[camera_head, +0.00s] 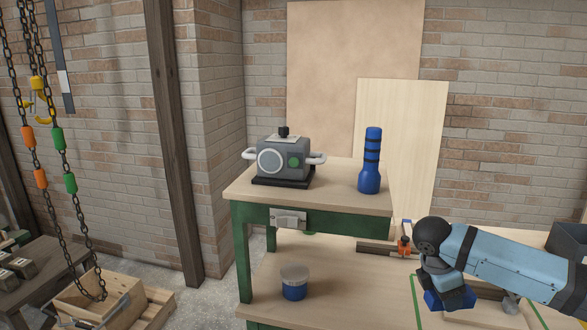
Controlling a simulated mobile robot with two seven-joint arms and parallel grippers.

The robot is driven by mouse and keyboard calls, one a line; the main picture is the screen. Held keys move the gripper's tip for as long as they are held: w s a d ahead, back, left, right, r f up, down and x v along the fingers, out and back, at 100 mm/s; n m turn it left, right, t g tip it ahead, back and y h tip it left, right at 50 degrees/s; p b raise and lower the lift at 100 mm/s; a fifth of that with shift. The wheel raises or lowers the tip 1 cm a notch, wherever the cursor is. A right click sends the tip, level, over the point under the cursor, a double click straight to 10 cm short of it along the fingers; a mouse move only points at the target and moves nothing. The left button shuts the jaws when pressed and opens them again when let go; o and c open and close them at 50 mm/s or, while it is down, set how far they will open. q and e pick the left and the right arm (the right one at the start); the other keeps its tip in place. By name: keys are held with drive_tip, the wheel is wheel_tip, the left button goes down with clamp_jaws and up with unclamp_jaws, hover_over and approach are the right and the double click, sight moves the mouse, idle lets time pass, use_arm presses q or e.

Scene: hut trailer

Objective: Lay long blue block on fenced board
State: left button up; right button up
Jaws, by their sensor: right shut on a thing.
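My right gripper (447,290) is at the lower right, low over the light wooden worktop, with its arm coming in from the right. It is shut on a blue block (458,301), which shows partly beneath the gripper. The gripper hides much of the block, so its full length and any contact underneath cannot be told. Thin green lines run on the worktop on both sides of the gripper, and a wooden strip (488,291) shows behind it. I cannot clearly make out the fenced board there. My left gripper is not in view.
A green-legged bench (240,250) carries a grey device (285,160) and a blue flashlight (370,165). An orange clamp (404,246) lies behind my gripper. Chains (50,150) hang at left above a wooden crate (100,300).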

sight(441, 307)
drive_tip(key=s+a+r+m+g+y+p, duration=0.2)
drive_tip(key=s+a+r+m+p, duration=0.1)
drive_tip(key=m, duration=0.6)
drive_tip(key=s+a+r+m+g+y+p, duration=0.2)
drive_tip(key=s+a+r+m+p, duration=0.1)
drive_tip(key=s+a+m+p, duration=0.2)
drive_tip(key=s+m+p, duration=0.2)
drive_tip(key=s+m, duration=0.2)
drive_tip(key=s, duration=0.1)
drive_tip(key=shift+s+a+y, duration=0.15)
drive_tip(key=shift+a+y, duration=0.15)
drive_tip(key=shift+a, duration=0.05)
drive_tip(key=shift+a+f+g, duration=0.1)
drive_tip(key=shift+f+g, duration=0.05)
drive_tip(key=shift+g, duration=0.15)
